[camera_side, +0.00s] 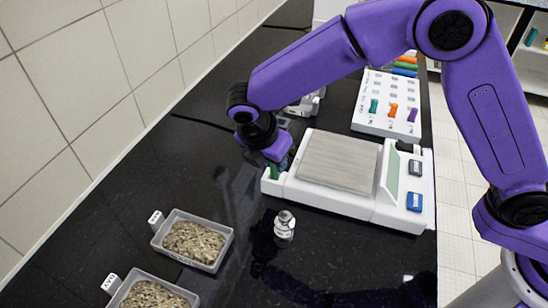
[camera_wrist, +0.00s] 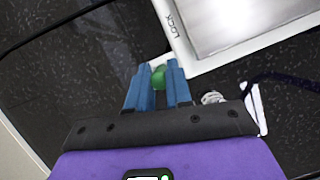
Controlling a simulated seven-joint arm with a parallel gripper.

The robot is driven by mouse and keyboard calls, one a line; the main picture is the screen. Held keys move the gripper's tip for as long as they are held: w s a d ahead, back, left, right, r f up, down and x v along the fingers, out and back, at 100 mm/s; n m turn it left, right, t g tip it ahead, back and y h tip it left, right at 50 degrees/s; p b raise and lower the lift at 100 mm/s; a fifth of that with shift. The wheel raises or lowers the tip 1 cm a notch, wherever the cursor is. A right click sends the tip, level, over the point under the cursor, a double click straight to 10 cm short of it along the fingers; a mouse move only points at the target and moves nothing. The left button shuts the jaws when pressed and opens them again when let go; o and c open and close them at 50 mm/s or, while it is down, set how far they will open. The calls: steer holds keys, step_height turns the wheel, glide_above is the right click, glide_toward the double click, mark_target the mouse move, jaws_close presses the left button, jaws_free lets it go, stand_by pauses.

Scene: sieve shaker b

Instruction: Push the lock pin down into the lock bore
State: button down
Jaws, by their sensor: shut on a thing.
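My gripper (camera_wrist: 163,80) has two blue fingers and is shut on the green lock pin (camera_wrist: 159,77). In the side view the green pin (camera_side: 273,172) shows just under my gripper, at the left end of the white machine (camera_side: 345,207). The pin looks roughly upright, over or in a small white block at that corner. The word LOCK is printed on the machine's edge in the wrist view. The lock bore is hidden by the pin and fingers, so I cannot tell how deep the pin sits.
A small metal and white bottle (camera_side: 284,226) stands in front of the machine. Two grey trays of grain (camera_side: 226,248) lie at the lower left. A white rack (camera_side: 368,124) with coloured pieces stands behind.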

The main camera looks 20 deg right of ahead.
steer(key=shift+f, duration=0.8)
stand_by(0.9)
steer(key=c, duration=1)
jaws_free()
steer(key=shift+o, duration=0.2)
steer(key=shift+s+d+f, duration=0.1)
steer(key=shift+r, duration=4.6)
